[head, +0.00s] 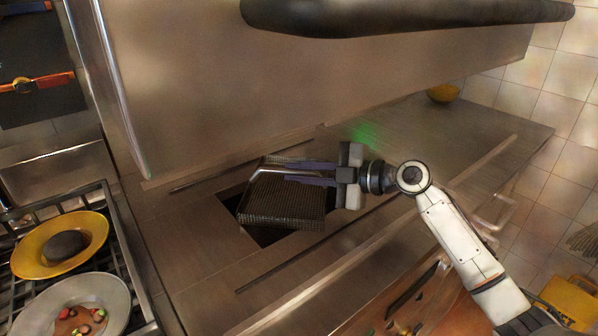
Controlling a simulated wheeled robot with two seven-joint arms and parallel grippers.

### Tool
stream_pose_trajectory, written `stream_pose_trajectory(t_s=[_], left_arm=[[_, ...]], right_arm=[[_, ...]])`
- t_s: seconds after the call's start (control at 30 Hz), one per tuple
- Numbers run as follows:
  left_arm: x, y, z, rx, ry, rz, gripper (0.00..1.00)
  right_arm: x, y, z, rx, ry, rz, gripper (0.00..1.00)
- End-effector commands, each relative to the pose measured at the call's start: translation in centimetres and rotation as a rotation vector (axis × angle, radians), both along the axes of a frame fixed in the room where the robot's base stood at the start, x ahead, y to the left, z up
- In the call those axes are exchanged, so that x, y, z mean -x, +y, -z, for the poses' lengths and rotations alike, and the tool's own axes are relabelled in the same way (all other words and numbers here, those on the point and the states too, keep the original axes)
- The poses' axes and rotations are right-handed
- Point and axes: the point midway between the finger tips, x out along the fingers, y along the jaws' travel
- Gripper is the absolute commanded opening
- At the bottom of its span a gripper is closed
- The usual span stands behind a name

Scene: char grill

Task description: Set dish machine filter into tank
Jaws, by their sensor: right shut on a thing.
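The dish machine filter (283,208) is a dark mesh basket with a light bar handle along its top. It sits over the dark square tank opening (232,203) in the steel counter and looks slightly turned against it. The opening shows at its left and lower edges; whether the filter's bottom is inside or above it, I cannot tell. My right gripper (290,173) comes from the right and is shut on the filter's handle. My left gripper is not in view.
A stove with a yellow pan (85,237) and a grey plate of food (103,291) stands at the left. A dark rounded bar (400,14) crosses above. A yellow bowl (443,93) sits at the back right. The counter right of the gripper is clear.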

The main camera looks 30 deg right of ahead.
Motion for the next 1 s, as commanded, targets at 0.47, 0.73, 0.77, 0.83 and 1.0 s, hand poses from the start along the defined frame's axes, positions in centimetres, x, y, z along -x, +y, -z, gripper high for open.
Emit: stream_pose_trajectory(t_s=[0.47, 0.73, 0.77, 0.83, 1.0], left_arm=[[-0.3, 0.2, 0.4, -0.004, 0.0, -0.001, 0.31], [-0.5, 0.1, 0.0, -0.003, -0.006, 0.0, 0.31], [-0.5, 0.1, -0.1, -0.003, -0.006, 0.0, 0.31], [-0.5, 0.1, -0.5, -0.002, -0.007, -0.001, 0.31], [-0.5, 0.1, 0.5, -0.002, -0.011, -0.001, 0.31]], right_arm=[[0.0, 0.0, 0.2, 0.0, -0.001, 0.0, 0.3], [0.0, 0.0, 0.1, 0.0, -0.001, 0.0, 0.3], [0.0, 0.0, 0.0, 0.0, -0.001, 0.0, 0.3], [0.0, 0.0, -0.3, 0.0, -0.001, 0.001, 0.3], [2.2, -1.6, -0.2, 0.005, -0.001, 0.002, 0.3]])
